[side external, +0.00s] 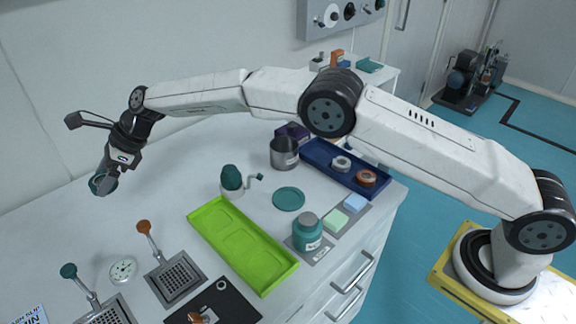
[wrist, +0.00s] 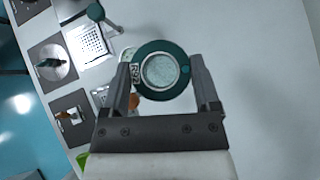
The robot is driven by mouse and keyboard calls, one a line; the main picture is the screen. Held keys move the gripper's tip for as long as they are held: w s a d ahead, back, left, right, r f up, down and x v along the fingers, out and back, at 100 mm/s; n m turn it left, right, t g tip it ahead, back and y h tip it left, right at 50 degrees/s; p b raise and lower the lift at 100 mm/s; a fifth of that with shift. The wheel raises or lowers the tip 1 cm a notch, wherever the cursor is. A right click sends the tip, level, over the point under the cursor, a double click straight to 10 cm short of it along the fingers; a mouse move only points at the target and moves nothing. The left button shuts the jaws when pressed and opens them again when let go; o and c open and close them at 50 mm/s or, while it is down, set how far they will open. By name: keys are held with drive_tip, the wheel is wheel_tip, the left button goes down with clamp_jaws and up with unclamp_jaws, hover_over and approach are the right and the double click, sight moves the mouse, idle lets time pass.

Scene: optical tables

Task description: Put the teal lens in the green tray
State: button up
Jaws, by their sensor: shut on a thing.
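The teal lens (wrist: 160,71) is a round teal-rimmed disc with a clear centre and a label on its rim. It sits between the two fingers of my gripper (wrist: 162,88) in the wrist view, and my gripper is shut on it. In the side view my gripper (side external: 104,182) is at the far left, above the white table, with the lens partly hidden by the fingers. The green tray (side external: 203,212) is a long bright green tray with shallow recesses on the table, to the right of my gripper. The tray looks empty.
A blue tray (side external: 318,168) holds rings. Handled metal sieves (side external: 175,280) and a white dial (side external: 123,271) lie to the front left.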

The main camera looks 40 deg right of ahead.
drive_tip(key=s+d+f+n+g+h, duration=0.15)
drive_tip(key=s+n+g+h, duration=0.35)
drive_tip(key=s+n, duration=0.55)
drive_tip(key=s+d+f+n+g+h, duration=0.1)
drive_tip(key=s+d+n+g+h, duration=0.15)
drive_tip(key=s+n+g, duration=0.6)
drive_tip(key=s+d+r+n+t+h, duration=0.2)
drive_tip(key=s+d+n+t+h, duration=0.2)
drive_tip(key=s+d+n+t, duration=0.85)
drive_tip(key=s+d+r+n+t+h, duration=0.1)
drive_tip(key=s+d+n+t+h, duration=0.55)
drive_tip(key=n, duration=1.05)
drive_tip(key=shift+s+a+f+g+y, duration=0.1)
drive_tip(key=shift+s+f+g+y, duration=0.3)
drive_tip(key=shift+f, duration=0.45)
drive_tip(key=shift+s+d+f+g+y, duration=0.1)
drive_tip(key=shift+s+f+y, duration=0.05)
drive_tip(key=shift+f+y, duration=0.55)
drive_tip(key=shift+s+a+f+g+y, duration=0.1)
drive_tip(key=shift+s+f+g+y, duration=0.25)
drive_tip(key=shift+f, duration=0.6)
drive_tip(key=shift+w, duration=0.15)
